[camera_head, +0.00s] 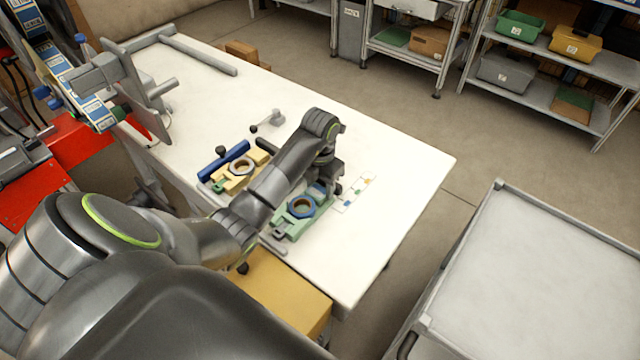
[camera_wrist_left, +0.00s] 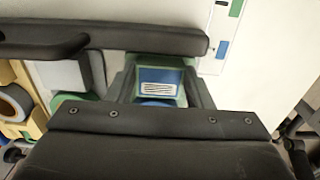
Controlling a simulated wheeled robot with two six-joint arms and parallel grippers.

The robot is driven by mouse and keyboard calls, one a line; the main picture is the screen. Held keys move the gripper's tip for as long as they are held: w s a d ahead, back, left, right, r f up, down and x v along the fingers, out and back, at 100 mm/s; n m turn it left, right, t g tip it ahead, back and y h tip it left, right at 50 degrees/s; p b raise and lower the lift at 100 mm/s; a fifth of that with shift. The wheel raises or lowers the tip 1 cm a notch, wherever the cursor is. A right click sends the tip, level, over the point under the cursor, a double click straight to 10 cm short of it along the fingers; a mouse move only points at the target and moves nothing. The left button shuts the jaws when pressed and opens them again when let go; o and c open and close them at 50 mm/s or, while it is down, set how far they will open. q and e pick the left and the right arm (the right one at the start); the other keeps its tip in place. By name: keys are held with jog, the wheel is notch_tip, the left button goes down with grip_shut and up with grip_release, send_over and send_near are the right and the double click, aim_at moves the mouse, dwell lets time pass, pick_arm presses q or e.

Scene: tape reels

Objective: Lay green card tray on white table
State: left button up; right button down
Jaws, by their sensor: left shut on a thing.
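The green card tray (camera_head: 287,224) is at the right part of the white table (camera_head: 400,160), with a blue ring-shaped reel in it. My left gripper (camera_head: 326,188) is over the tray's far right edge and shut on it. My arm hides part of the tray's left side. In the left wrist view a blue piece with a white label (camera_wrist_left: 158,84) and green edges shows between the dark gripper parts. I cannot tell whether the tray touches the table or is just above it. My right gripper is not in view.
A yellow tray (camera_head: 232,180) with a reel and a blue bar (camera_head: 225,160) lie left of my forearm. A white card with coloured marks (camera_head: 355,192) lies right of the gripper. A cardboard box (camera_head: 275,290) is by the near edge. The table's far right is clear.

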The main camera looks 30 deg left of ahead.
pick_arm(q)
jog(key=o, duration=1.1)
jog(key=shift+r, duration=0.1)
notch_tip(320, 180, up, 6)
jog(key=shift+f+p, duration=0.1)
jog(key=shift+p, duration=0.4)
notch_tip(320, 180, up, 6)
jog(key=p, duration=0.6)
jog(key=shift+p, duration=0.35)
